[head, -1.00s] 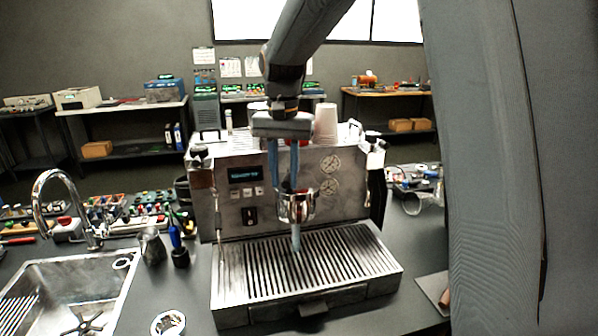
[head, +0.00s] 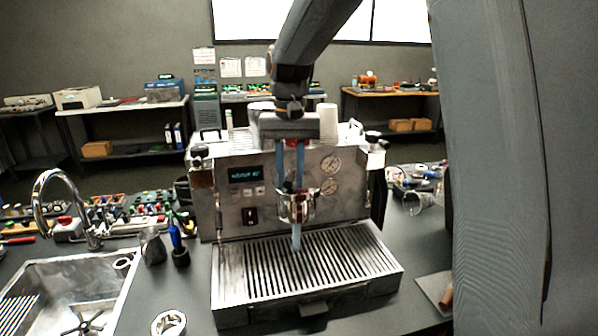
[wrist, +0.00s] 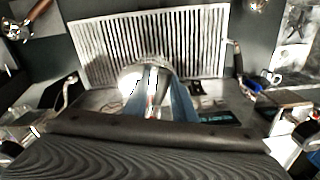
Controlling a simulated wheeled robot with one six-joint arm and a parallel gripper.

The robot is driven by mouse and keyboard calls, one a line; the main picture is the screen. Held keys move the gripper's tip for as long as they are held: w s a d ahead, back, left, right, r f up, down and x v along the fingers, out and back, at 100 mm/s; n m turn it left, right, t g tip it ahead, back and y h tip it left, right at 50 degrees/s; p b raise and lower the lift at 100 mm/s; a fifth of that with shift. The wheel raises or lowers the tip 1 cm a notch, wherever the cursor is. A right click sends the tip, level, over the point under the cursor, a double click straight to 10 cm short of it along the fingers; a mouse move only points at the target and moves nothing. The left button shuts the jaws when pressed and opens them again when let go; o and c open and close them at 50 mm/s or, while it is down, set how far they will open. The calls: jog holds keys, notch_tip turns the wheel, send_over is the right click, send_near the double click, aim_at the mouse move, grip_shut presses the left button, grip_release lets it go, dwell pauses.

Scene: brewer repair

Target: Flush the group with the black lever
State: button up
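The steel espresso machine (head: 330,205) stands on the dark counter with its display lit. Its round chrome group (head: 296,207) sits at the front centre; it also shows beyond my fingertips in the wrist view. A pale blue column, which looks like running water (head: 296,238), hangs below the group towards the slotted drip tray (head: 250,275). My gripper (head: 291,183) reaches down over the machine, its two blue fingers apart, tips at the top of the group. Something red and dark shows between the fingers. I cannot make out the black lever clearly; my gripper hides that area.
A sink (head: 70,290) with a tall tap is at the left. A steel pitcher (head: 152,246) and a blue-handled tool (head: 177,240) stand beside the machine. Cups (head: 327,119) stand on top of the machine. A steel ring (head: 168,323) lies on the front counter.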

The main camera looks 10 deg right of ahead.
jog(key=shift+s+d+n, duration=0.15)
jog(key=shift+d+n, duration=1.15)
jog(key=shift+n, duration=0.5)
jog(key=shift+w+d+n, duration=0.2)
jog(key=shift+d+n, duration=0.9)
jog(key=shift+n, duration=0.5)
jog(key=shift+o, duration=0.6)
jog(key=o, duration=0.3)
notch_tip(320, 180, up, 7)
